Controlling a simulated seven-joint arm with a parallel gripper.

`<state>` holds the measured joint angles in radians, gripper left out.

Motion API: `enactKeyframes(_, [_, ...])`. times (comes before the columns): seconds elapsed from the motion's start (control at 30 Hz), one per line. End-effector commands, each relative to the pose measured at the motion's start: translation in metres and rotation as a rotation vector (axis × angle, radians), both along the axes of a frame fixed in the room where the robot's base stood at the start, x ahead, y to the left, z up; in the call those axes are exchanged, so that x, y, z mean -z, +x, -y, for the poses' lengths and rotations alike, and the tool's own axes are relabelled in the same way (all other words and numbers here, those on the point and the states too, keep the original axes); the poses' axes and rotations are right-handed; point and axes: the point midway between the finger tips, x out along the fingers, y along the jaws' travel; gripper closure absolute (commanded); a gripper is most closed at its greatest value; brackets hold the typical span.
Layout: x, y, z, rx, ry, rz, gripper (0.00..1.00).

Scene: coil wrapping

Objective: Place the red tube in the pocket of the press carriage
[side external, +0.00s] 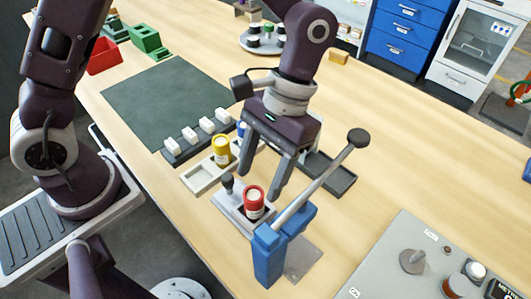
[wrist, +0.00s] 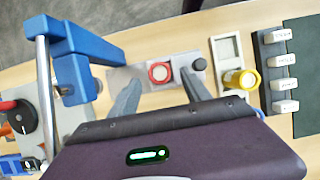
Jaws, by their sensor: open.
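The red tube (side external: 254,203) stands upright in the pale press carriage (side external: 232,203), beside the carriage's black knob (side external: 228,183). It also shows in the wrist view (wrist: 160,73), with the carriage (wrist: 181,62) around it. How deep it sits in the pocket is hidden. My gripper (side external: 259,182) is open and empty, its fingers pointing down just behind and above the tube in the side view. In the wrist view the fingers (wrist: 159,82) lie to either side of the tube, apart from it. The blue press (side external: 275,245) stands right in front of the carriage, its lever raised.
A rack of white blocks (side external: 189,134), a dark tray (side external: 330,174) and a control panel (side external: 405,262) are nearby. The dark mat (side external: 165,95) is clear.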

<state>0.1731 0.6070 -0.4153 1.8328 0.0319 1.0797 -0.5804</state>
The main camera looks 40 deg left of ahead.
Motion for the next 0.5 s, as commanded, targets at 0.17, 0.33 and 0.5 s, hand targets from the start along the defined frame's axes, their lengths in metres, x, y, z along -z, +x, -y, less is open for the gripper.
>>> enactKeyframes(0.17, [-0.042,0.017,0.0,0.0,-0.002,0.003,0.44])
enactKeyframes(0.33, [-0.062,0.025,0.0,0.0,0.0,0.0,0.44])
enactKeyframes(0.5, [-0.065,0.026,0.0,0.001,0.001,-0.001,0.44])
